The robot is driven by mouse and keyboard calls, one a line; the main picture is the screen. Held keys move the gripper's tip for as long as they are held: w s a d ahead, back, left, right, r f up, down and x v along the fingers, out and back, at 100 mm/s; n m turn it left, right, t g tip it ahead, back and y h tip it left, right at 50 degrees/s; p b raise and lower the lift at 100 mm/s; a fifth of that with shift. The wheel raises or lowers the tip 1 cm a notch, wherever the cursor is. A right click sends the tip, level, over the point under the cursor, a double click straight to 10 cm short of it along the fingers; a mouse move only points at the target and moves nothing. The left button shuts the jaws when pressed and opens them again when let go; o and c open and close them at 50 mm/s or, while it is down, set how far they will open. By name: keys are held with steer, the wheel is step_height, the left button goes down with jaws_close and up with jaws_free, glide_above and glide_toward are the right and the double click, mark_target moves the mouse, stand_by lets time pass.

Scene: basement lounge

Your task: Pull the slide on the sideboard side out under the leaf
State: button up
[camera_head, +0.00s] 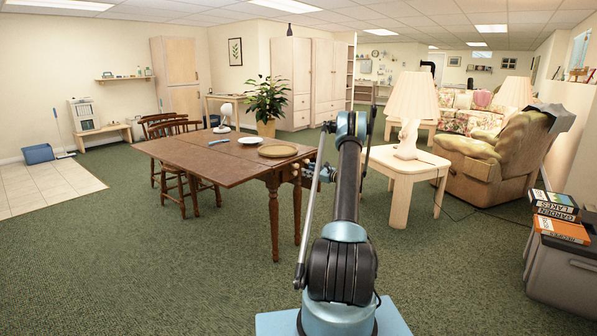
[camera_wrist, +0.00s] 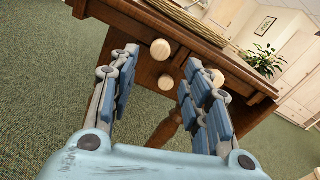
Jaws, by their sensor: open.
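The wooden table (camera_head: 190,163) stands left of my arm, its top flat. In the wrist view, its apron (camera_wrist: 147,65) carries round pale knobs below the top's edge (camera_wrist: 245,72): an upper left knob (camera_wrist: 160,49), a lower knob (camera_wrist: 165,82) and a right knob (camera_wrist: 217,78) partly behind a finger. I cannot tell which knob belongs to the sideboard-side slide. My gripper (camera_wrist: 162,58) is open at this end of the table. The upper left and lower knobs show between its fingers, with no clear contact. In the head view my gripper (camera_head: 318,171) is beside the table's right end.
A round woven mat (camera_head: 278,151), a plate (camera_head: 250,140) and a blue item (camera_head: 218,142) lie on the tabletop. A potted plant (camera_head: 266,100) stands behind. A side table (camera_head: 405,176) with a lamp (camera_head: 411,108) is right of my arm. Carpet (camera_head: 130,270) at front left is clear.

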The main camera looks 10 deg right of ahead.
mark_target(298, 167)
steer(key=x, duration=0.7)
steer(key=shift+w+a, duration=0.25)
steer(key=shift+c, duration=0.5)
jaws_close()
